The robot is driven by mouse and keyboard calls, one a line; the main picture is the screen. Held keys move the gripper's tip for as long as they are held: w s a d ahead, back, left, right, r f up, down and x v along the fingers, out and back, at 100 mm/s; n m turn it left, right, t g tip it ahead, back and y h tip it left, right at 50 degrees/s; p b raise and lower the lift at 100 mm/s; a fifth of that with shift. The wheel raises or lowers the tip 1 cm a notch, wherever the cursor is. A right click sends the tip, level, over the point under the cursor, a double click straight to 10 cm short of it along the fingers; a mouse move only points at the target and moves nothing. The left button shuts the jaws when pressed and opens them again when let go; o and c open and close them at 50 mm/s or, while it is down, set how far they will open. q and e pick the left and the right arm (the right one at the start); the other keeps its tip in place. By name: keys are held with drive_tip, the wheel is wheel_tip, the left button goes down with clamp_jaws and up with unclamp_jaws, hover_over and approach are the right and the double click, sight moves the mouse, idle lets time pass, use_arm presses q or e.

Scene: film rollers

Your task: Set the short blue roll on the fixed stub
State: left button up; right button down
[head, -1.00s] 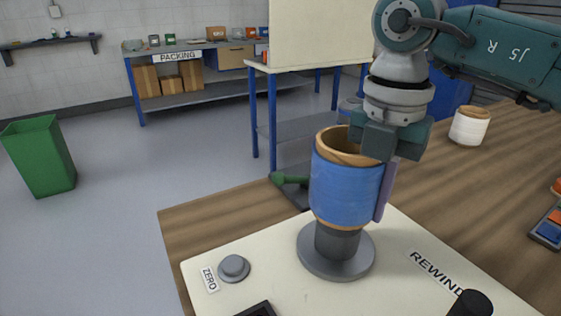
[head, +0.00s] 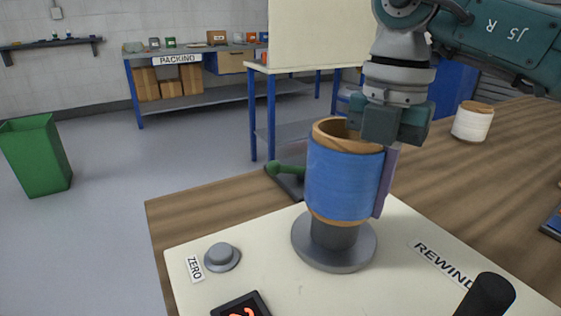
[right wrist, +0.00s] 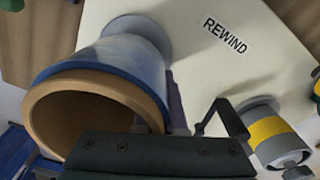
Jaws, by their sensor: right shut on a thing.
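The short blue roll (head: 343,185) has a blue film wrap and a brown core. It is upright over the fixed stub (head: 335,236), a dark grey post on a round flange. The stub's lower part shows below the roll; its top is hidden, so I cannot tell whether it is inside the core. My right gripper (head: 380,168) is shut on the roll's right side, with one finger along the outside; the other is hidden. In the right wrist view the roll (right wrist: 130,65) shows its open core end towards the camera, with the flange (right wrist: 143,32) beyond. My left gripper is not in view.
The cream panel (head: 400,270) carries a grey ZERO knob (head: 222,255), a display (head: 241,306) and a black cylinder (head: 487,296). A yellow-banded grey cylinder (right wrist: 272,132) shows in the wrist view. A white roll (head: 472,122) stands on the wooden table (head: 440,180). A green-handled item (head: 287,169) lies behind the roll.

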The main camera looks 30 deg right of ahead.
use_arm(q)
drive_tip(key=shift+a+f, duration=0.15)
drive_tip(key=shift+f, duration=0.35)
use_arm(e)
drive_tip(key=shift+h, duration=0.3)
drive_tip(key=f, duration=0.5)
drive_tip(key=shift+d+f, duration=0.1)
drive_tip(key=shift+d, duration=0.3)
drive_tip(key=c, duration=1.2)
unclamp_jaws()
drive_tip(key=shift+o, duration=1.4)
drive_tip(key=shift+r, duration=0.5)
drive_tip(key=r, duration=0.3)
drive_tip(key=r+p, duration=0.1)
drive_tip(key=r, duration=0.1)
drive_tip(key=shift+a, duration=0.4)
wheel_tip(320, 180, up, 9)
drive_tip(key=p, duration=0.2)
hover_over(367, 242)
drive_tip(key=shift+w+a, duration=0.25)
drive_tip(key=shift+a, duration=0.05)
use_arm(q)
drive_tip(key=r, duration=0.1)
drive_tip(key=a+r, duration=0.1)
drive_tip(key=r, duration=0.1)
